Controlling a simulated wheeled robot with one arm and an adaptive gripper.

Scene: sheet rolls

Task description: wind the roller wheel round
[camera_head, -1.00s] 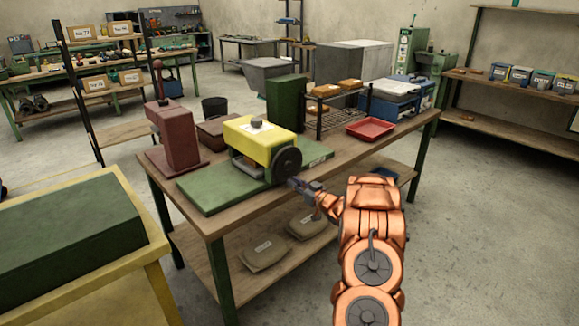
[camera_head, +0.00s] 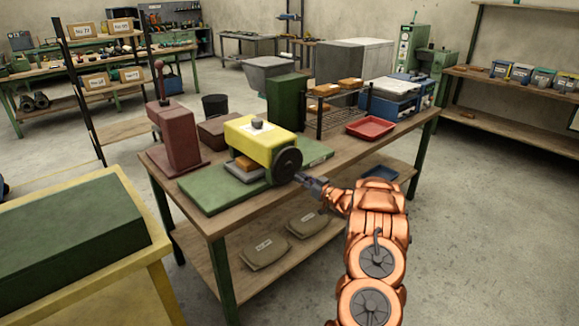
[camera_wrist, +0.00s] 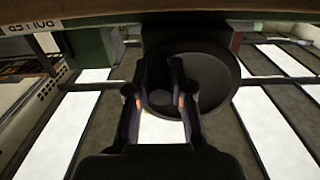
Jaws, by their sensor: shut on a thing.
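The roller machine (camera_head: 259,138) has a yellow top and stands on a green base plate on the workbench. Its dark round roller wheel (camera_head: 284,163) is on the right end, facing my arm. My gripper (camera_head: 300,178) is at the lower right edge of the wheel. In the wrist view the wheel (camera_wrist: 222,82) is a dark disc behind my gripper (camera_wrist: 168,88). The two fingers are shut on the wheel's handle, which is dark and mostly hidden between them.
The workbench (camera_head: 335,160) also carries a maroon lever press (camera_head: 177,135) on the left, a green block (camera_head: 287,102), a wire rack (camera_head: 335,108) and a red tray (camera_head: 370,128). A green-topped yellow table (camera_head: 70,235) is at front left. The floor on the right is clear.

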